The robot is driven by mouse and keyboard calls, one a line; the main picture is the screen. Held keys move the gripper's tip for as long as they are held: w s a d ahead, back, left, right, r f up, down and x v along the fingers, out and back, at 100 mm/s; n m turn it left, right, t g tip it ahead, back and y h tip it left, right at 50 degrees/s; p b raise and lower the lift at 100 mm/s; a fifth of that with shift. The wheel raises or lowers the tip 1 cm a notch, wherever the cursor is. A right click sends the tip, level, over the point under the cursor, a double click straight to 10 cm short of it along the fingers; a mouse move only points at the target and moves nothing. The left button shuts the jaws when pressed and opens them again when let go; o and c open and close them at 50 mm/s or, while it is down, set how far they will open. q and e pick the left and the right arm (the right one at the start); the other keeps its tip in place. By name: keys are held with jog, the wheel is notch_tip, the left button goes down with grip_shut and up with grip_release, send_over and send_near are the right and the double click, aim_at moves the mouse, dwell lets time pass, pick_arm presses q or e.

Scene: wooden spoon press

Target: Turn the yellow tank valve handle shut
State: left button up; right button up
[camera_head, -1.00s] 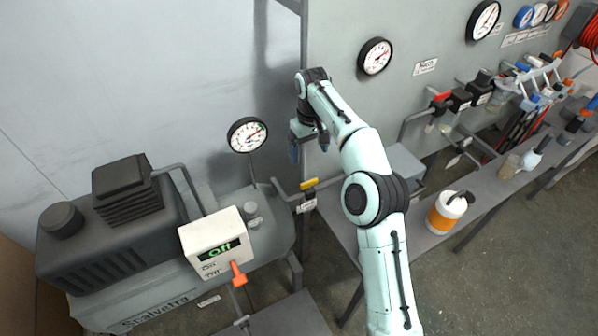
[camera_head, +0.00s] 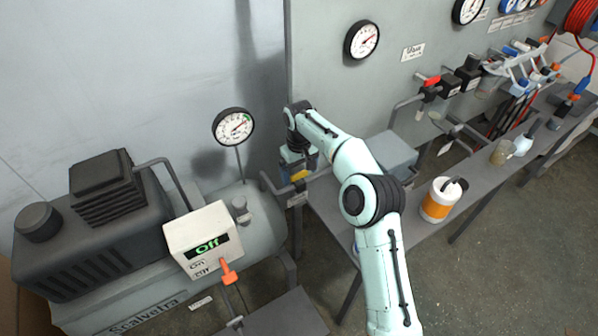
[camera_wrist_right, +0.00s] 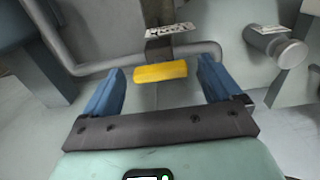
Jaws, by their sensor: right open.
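The yellow tank valve handle (camera_head: 299,176) sits on the grey pipe beside the compressor tank. In the right wrist view the yellow handle (camera_wrist_right: 160,72) lies crosswise between the two blue fingers, towards their tips, with a gap on each side. My right gripper (camera_wrist_right: 162,84) is open and empty. In the head view my right gripper (camera_head: 298,170) is at the valve, and its fingers partly hide the handle and pipe. Whether a finger touches the handle cannot be told. My left gripper is not in view.
A compressor with a white switch box (camera_head: 203,240) reading "Off" stands at the left. A round gauge (camera_head: 233,127) rises behind the tank. A bench at the right holds an orange-and-white tub (camera_head: 437,208) and a grey box (camera_head: 388,155). A label plate (camera_wrist_right: 170,31) sits behind the handle.

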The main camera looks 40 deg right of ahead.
jog(key=c, duration=1.1)
jog(key=shift+o, duration=0.2)
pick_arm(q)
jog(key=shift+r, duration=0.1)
pick_arm(e)
jog(key=m+p, duration=0.2)
jog(key=m, duration=0.2)
jog(key=shift+r+p, duration=0.15)
jog(key=shift+p, duration=0.25)
jog(key=m+p, duration=0.2)
jog(key=m, duration=0.2)
jog(key=shift+m, duration=0.3)
jog(key=m+p, duration=0.2)
jog(key=m, duration=0.3)
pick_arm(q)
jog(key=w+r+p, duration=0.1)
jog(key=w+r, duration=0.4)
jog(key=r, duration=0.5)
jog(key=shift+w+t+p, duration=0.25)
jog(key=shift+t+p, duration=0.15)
pick_arm(e)
jog(key=shift+m, duration=2.1)
